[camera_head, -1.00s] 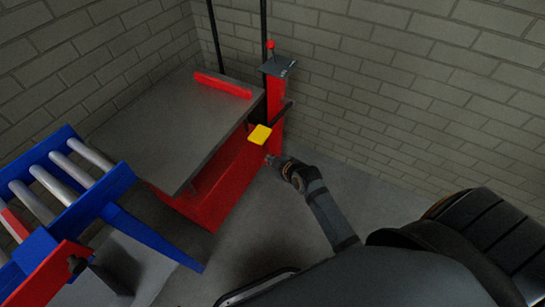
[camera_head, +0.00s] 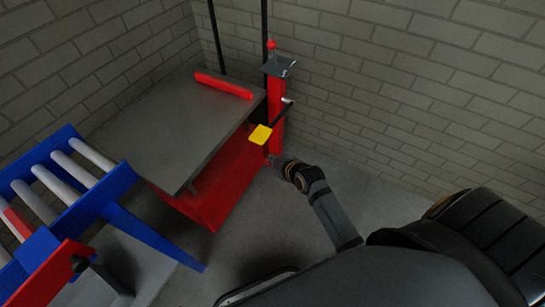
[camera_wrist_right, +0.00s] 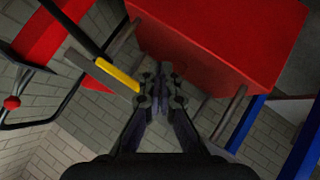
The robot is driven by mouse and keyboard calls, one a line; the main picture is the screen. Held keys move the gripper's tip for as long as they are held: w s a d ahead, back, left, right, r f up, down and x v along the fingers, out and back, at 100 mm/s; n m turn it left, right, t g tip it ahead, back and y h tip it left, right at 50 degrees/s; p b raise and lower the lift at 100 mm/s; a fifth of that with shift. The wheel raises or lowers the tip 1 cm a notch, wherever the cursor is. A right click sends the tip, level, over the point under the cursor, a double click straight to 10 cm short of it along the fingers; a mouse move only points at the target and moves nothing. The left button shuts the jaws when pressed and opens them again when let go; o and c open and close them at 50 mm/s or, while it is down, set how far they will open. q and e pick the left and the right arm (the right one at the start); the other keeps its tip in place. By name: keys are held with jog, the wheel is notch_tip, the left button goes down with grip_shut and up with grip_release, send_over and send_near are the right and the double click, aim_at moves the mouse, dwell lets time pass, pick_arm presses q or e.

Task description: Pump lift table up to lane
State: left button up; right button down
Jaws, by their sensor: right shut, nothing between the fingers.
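The lift table's grey top (camera_head: 165,125) has a red bar (camera_head: 223,86) along its far edge and a red body (camera_head: 225,180) below. A red post (camera_head: 277,120) stands at its right rear corner. A yellow pedal (camera_head: 260,135) sits on a dark arm in front of the post. My right gripper (camera_head: 271,160) is shut and empty, just below the pedal. In the right wrist view, the shut fingers (camera_wrist_right: 161,75) are beside the yellow pedal (camera_wrist_right: 118,75), with the red body (camera_wrist_right: 225,40) beyond. Contact with the pedal cannot be told. My left gripper is out of view.
The blue roller lane (camera_head: 65,185) stands at the left, close to the table's near edge. A pale-tipped lever (camera_head: 287,100) sticks out by the post. Brick walls (camera_head: 400,80) close off the back. Grey floor (camera_head: 240,230) is open between lane and arm.

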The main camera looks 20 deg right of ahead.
jog(key=m+g+y+p, duration=0.1)
jog(key=g+y+p, duration=0.1)
jog(key=p, duration=0.3)
send_near(258, 132)
jog(key=s, duration=0.2)
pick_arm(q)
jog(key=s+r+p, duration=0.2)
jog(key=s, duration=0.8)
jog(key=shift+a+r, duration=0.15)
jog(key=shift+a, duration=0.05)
pick_arm(e)
jog(key=d+r+m+g+y, duration=0.1)
jog(key=d+r, duration=0.2)
jog(key=r, duration=0.4)
jog(key=shift+w+m+y, duration=0.35)
jog(key=shift+m+y, duration=0.05)
jog(key=shift+d, duration=0.1)
jog(key=x, duration=1)
jog(key=shift+s+b, duration=0.15)
jog(key=shift+b, duration=0.25)
notch_tip(258, 132, down, 3)
jog(key=shift+r, duration=0.2)
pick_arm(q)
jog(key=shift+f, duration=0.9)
pick_arm(e)
jog(key=shift+f, duration=0.7)
